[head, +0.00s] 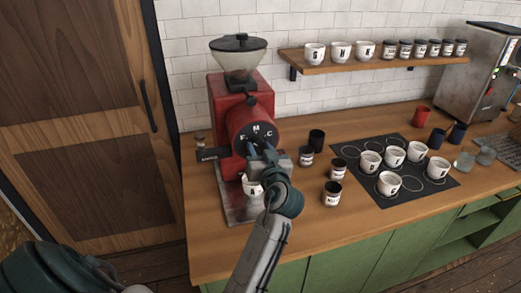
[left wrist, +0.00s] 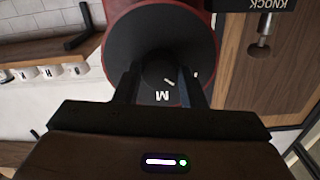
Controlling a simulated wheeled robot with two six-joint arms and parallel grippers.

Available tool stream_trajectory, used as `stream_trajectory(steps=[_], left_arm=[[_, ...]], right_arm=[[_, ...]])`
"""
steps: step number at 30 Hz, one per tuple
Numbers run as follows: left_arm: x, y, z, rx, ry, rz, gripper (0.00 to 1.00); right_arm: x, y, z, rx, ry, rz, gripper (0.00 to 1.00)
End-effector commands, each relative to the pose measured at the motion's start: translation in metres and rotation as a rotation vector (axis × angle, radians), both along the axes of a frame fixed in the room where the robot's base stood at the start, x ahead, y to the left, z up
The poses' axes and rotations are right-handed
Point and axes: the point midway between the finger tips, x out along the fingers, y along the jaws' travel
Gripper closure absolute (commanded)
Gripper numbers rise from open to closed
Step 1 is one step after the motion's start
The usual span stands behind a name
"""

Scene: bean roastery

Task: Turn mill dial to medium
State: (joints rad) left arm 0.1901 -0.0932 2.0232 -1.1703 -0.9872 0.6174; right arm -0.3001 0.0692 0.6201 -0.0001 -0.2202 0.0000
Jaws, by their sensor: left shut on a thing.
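The red mill (head: 226,100) stands at the left end of the wooden counter, with a clear hopper on top. Its round black dial face (head: 259,132) carries the letters F, M and C, with M at the top. My left gripper (head: 262,154) is at the dial. In the left wrist view, the gripper (left wrist: 162,85) is shut on the dark dial knob (left wrist: 158,70) at the middle of the face. A short white mark on the knob slants down and right, close to the M but not squarely on it. F and C are hidden there. My right gripper is not in view.
A white cup marked A (head: 251,187) stands under the mill, close below my left gripper. Dark jars (head: 332,193) stand to the right. A black mat (head: 408,185) holds several white cups. A wall shelf (head: 375,62) holds cups and jars.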

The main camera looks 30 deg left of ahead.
Motion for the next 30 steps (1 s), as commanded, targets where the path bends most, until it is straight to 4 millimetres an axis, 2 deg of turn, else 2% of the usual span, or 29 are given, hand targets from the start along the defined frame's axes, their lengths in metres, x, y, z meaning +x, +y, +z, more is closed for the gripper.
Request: stream_trajectory(steps=[18, 30], left_arm=[[-0.001, 0.001, 0.002, 0.367, 0.429, 0.003, 0.86], [-0.001, 0.002, 0.002, 0.531, 0.622, 0.003, 0.86]], right_arm=[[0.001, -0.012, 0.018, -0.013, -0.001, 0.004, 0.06], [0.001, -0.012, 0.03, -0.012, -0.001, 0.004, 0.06]])
